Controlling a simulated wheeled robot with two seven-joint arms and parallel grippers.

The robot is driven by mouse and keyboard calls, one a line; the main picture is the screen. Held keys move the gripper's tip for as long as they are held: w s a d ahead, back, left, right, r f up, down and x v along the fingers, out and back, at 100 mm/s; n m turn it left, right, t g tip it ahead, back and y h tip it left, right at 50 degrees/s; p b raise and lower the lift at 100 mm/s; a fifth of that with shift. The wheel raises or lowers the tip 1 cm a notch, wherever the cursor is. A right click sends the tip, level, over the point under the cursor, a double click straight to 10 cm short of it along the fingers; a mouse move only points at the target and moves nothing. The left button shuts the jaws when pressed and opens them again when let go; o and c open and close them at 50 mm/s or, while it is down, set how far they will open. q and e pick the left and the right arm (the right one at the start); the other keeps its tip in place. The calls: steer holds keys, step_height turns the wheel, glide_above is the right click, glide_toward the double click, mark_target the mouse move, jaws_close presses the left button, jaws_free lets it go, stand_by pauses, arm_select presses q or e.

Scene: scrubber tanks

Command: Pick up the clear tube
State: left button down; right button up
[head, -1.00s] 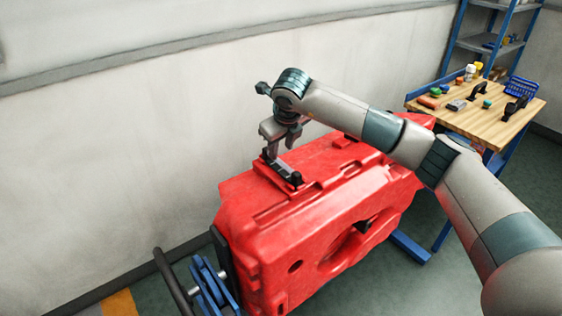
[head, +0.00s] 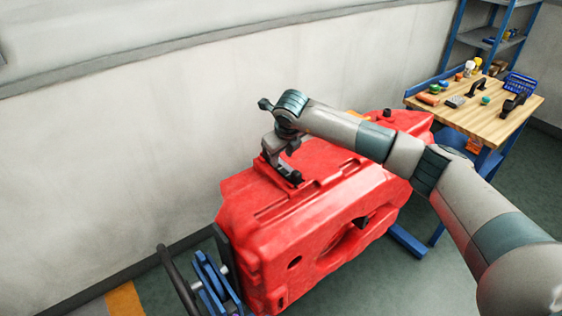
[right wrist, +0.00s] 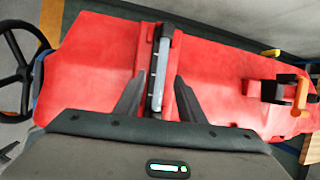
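A slim grey, partly see-through tube with dark ends, which looks like the clear tube (right wrist: 159,72), lies lengthwise along a raised strip on top of the red tank (right wrist: 95,68). My right gripper (right wrist: 158,90) is open, with one dark finger on each side of the tube and a visible gap to it on both sides. In the head view, my right gripper (head: 279,164) is low over the top of the tank (head: 330,215), at the dark fitting (head: 291,176), and partly hides it. Whether the fingers touch the tank is unclear. My left gripper is not in view.
A wooden-topped workbench (head: 478,121) with several small items and a blue basket (head: 519,83) stands at the right, with blue shelves (head: 492,40) behind. A pale wall (head: 130,140) runs behind the tank. A black and orange fitting (right wrist: 285,90) sits on the tank's right side.

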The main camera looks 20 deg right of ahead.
mark_target(281, 164)
steer(key=shift+p+x, duration=0.4)
steer(key=shift+x, duration=0.95)
steer(key=shift+d, duration=0.1)
jaws_close()
